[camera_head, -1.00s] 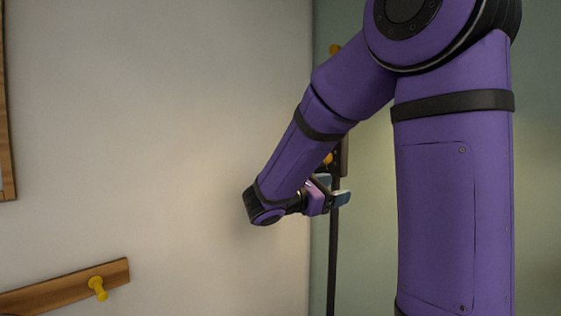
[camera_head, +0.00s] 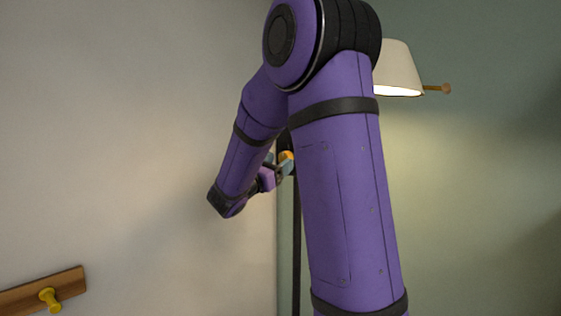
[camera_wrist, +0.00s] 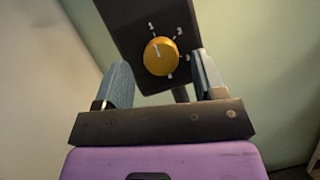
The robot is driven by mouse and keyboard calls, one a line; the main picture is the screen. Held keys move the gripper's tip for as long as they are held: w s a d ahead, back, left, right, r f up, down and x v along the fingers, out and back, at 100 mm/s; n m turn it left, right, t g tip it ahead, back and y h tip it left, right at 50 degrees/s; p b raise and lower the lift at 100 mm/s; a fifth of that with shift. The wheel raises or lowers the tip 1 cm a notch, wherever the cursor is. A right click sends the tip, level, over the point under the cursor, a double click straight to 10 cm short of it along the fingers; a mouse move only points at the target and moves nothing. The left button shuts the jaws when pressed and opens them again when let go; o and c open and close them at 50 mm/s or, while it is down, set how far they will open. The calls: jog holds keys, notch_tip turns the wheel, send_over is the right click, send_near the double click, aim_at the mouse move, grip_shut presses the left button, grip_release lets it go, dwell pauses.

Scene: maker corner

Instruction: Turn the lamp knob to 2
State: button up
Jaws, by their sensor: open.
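In the wrist view, an orange round knob (camera_wrist: 161,57) sits on a black control box (camera_wrist: 135,22). Numbers run around the knob, with 1 at the top, then 2 and 3 towards the right. The knob's white pointer line leans towards 1. My gripper (camera_wrist: 161,72) is open and empty, with one grey-blue finger on each side of the knob in the picture. I cannot tell whether the fingertips reach around it. In the head view, my gripper (camera_head: 281,168) is beside the knob (camera_head: 287,155), and my arm hides much of the box.
The lamp's lit cream shade (camera_head: 398,70) shows behind my arm at upper right. Its dark pole (camera_head: 296,235) runs down close to the wall corner. A wooden rail (camera_head: 70,282) with a yellow peg (camera_head: 49,299) is on the left wall.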

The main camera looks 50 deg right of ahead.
jog(key=shift+x, duration=0.9)
jog(key=c, duration=0.9)
jog(key=shift+m, duration=0.4)
jog(key=m+g+y, duration=0.1)
jog(key=m, duration=0.2)
jog(key=m+g, duration=0.2)
jog(key=m, duration=0.2)
jog(key=shift+w+g+y, duration=0.1)
jog(key=shift+g+y, duration=0.2)
jog(key=shift+y, duration=0.1)
jog(key=m+y, duration=0.1)
jog(key=m, duration=0.2)
jog(key=m+g+y, duration=0.1)
jog(key=m, duration=0.2)
jog(key=shift+m+y, duration=0.3)
jog(key=shift+m, duration=0.1)
